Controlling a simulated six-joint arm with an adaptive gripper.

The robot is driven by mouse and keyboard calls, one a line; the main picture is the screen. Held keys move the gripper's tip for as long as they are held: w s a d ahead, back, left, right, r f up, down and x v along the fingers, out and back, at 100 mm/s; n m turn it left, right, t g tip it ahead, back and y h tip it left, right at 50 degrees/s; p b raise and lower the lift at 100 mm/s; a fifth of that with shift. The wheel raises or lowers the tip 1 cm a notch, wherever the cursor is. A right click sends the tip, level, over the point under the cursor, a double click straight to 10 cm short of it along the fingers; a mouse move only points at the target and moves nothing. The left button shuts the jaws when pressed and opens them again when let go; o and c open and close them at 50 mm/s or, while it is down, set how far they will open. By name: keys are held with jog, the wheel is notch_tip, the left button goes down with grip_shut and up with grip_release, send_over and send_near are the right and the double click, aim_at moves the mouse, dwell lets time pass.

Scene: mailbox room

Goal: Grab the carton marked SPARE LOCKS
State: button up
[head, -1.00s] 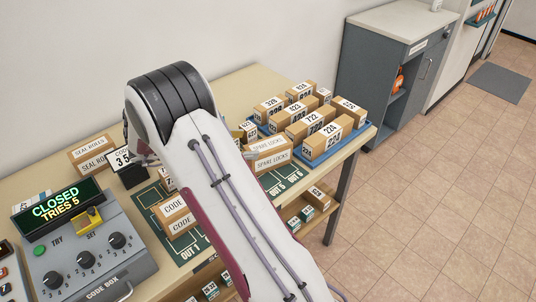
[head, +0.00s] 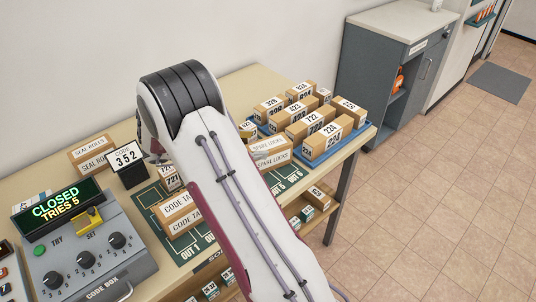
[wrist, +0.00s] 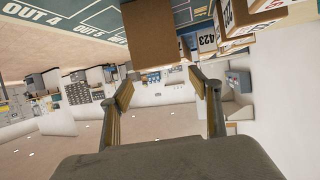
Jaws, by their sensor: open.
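The SPARE LOCKS carton (head: 271,154) is a brown box with white labels in the head view. It stands at the front of the blue tray, by the OUT 5 marking, and my arm covers its left end. My gripper is hidden behind my arm in the head view. In the wrist view my gripper (wrist: 162,77) is open, with nothing between its two fingers. A plain brown carton (wrist: 163,35) is just beyond the fingertips, beside the OUT 5 marking. No label shows on that face, though its place fits the SPARE LOCKS carton.
Numbered boxes (head: 312,122) crowd the blue tray (head: 352,140) behind the carton. A grey cabinet (head: 375,65) is at the right.

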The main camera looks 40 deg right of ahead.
aim_at(267, 144)
jog(key=x, duration=0.3)
jog(key=shift+w+a+f, duration=0.15)
jog(key=shift+f, duration=0.05)
jog(key=shift+x, duration=0.9)
jog(key=shift+r, duration=0.1)
jog(key=c, duration=1.6)
